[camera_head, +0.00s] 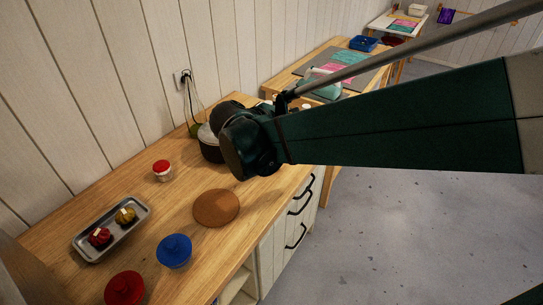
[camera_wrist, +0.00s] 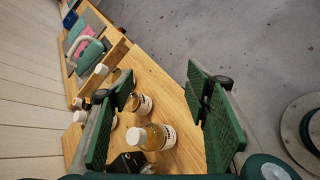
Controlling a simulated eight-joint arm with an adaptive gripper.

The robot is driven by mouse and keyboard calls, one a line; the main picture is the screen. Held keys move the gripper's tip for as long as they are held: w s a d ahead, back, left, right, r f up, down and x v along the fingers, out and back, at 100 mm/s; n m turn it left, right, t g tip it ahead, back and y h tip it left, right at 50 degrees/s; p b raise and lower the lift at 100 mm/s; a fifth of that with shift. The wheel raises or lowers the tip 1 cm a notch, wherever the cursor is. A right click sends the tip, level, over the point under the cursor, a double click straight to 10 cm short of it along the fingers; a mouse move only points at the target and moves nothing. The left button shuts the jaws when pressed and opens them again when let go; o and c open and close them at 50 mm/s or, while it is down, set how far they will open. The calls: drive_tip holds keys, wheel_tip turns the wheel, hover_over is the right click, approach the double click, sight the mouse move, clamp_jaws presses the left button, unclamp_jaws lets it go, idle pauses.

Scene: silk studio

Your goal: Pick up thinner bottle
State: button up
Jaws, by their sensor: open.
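Several bottles with amber liquid, white labels and white caps stand on the wooden counter in the wrist view. The nearest bottle (camera_wrist: 152,137) is at the lower middle, with a second bottle (camera_wrist: 141,104) just beyond it and a third bottle (camera_wrist: 117,77) farther up left. I cannot read the labels, so which one holds thinner is unclear. My gripper (camera_wrist: 160,83) is open, its two green ridged fingers spread on either side of the nearer bottles, with nothing held. In the head view my arm hides most of the bottles and my fingers.
A dark pot (camera_head: 209,146) stands behind my wrist. A black box (camera_wrist: 130,162) sits near the nearest bottle.

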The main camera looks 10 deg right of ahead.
drive_tip(key=w+a+n+t+h, duration=0.1)
drive_tip(key=w+a+n+h, duration=0.2)
drive_tip(key=a, duration=0.4)
drive_tip(key=w+a+n+t+h, duration=0.1)
drive_tip(key=w+a+n+h, duration=0.1)
drive_tip(key=a+n+h, duration=0.35)
wheel_tip(320, 180, down, 6)
drive_tip(key=a+m+y, duration=0.1)
drive_tip(key=shift+a+f+m, duration=0.2)
drive_tip(key=shift+f+m, duration=0.05)
drive_tip(key=shift+m, duration=0.1)
drive_tip(key=shift+w+y, duration=0.1)
drive_tip(key=shift+y, duration=0.15)
drive_tip(key=shift+x, duration=1.25)
drive_tip(key=shift+b+x, duration=0.75)
drive_tip(key=shift+x, duration=1.9)
drive_tip(key=shift+f, duration=0.1)
